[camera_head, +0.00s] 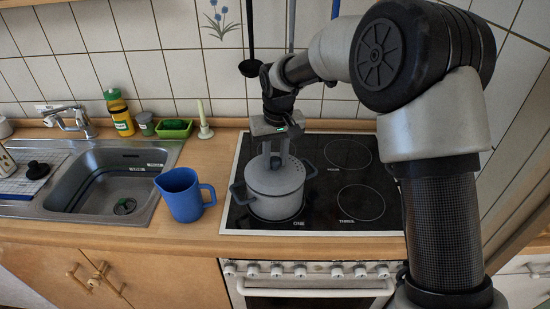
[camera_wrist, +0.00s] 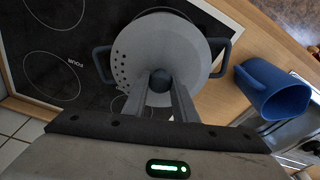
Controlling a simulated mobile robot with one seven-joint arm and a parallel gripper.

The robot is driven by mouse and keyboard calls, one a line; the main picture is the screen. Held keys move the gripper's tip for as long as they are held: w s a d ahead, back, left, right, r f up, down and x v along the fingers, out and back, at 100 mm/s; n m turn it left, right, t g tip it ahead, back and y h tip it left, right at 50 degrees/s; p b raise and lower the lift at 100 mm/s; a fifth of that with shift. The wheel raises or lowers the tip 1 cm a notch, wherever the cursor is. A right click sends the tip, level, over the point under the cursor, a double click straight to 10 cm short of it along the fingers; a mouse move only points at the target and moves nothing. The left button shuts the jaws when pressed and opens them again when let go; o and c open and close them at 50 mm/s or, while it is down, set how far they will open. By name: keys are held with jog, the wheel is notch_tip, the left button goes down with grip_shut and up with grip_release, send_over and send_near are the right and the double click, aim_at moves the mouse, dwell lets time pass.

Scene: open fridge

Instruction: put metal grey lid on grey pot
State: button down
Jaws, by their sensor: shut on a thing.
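The grey pot (camera_head: 275,206) stands upright on the front left burner of the black stovetop, with a dark handle on each side. In the wrist view its handles (camera_wrist: 103,65) show at both sides of the lid. The grey lid (camera_wrist: 135,45), with small holes along one edge, lies over the pot's opening; I cannot tell if it is fully seated. My gripper (camera_head: 275,160) points down above the pot. In the wrist view my gripper (camera_wrist: 160,85) is shut on the lid's dark round knob (camera_wrist: 160,80). The pot's inside is hidden by the lid.
A blue jug (camera_head: 183,196) stands on the counter left of the stove. The sink (camera_head: 120,180) lies further left. The other burners are clear. Utensils hang behind my arm.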

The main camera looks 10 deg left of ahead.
aim_at(278, 175)
jog(key=shift+f+b, duration=0.4)
jog(key=shift+f, duration=0.2)
jog(key=c, duration=1.4)
grip_release()
jog(key=shift+o, duration=0.2)
jog(key=shift+r, duration=0.1)
notch_tip(278, 175, up, 17)
jog(key=s+d, duration=0.1)
jog(key=s, duration=0.1)
jog(key=shift+s, duration=0.2)
jog(key=shift+d, duration=0.1)
